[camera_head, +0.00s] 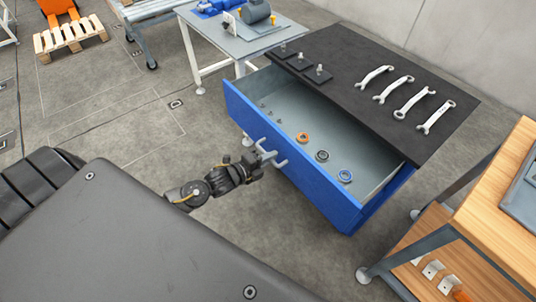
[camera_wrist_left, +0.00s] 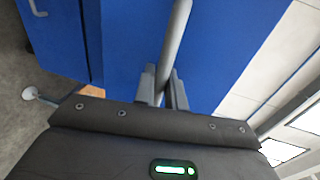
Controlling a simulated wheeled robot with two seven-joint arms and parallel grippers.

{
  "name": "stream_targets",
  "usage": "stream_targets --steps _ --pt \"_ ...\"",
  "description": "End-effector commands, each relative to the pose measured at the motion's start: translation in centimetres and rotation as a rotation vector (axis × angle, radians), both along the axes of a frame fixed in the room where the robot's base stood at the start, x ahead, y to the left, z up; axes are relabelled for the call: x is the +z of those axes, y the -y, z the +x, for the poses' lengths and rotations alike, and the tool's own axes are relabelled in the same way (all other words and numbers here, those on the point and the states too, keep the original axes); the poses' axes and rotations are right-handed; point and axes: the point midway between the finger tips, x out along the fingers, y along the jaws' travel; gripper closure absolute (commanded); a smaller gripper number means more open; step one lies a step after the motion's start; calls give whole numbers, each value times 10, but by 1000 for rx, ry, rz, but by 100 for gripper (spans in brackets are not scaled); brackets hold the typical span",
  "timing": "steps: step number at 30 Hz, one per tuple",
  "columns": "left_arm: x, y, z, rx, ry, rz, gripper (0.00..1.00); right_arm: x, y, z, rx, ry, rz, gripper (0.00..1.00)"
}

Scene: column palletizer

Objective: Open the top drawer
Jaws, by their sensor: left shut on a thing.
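The top drawer (camera_head: 300,169) has a blue front and a grey inside, and it stands pulled well out from under the dark worktop. Small rings and tiny parts lie in it. My left gripper (camera_head: 266,157) is at the drawer's front, shut on the grey bar handle (camera_head: 277,162). In the left wrist view my gripper's two fingers (camera_wrist_left: 162,88) are closed on either side of the handle bar (camera_wrist_left: 176,40), in front of the blue drawer front (camera_wrist_left: 125,50). My right gripper shows in neither view.
A wooden-topped bench (camera_head: 500,190) stands close at the right. A grey table (camera_head: 215,42) stands behind. Open floor (camera_head: 120,120) lies left of the drawer.

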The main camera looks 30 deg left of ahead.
Motion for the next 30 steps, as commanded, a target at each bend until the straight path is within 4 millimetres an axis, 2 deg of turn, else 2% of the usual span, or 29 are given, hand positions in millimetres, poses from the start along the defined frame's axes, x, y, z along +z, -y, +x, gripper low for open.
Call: stream_targets --steps 8,9,12,23,30 --pt "0 -1 -1 0 0 0 100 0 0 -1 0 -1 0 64" --pt "0 -1 -1 0 0 0 82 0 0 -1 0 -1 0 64" --pt "0 -1 -1 0 0 0 71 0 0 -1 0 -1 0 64" --pt "1 -3 -7 0 -1 0 71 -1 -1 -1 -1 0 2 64" --pt "7 -19 -46 -1 -3 2 71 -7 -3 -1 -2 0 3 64"
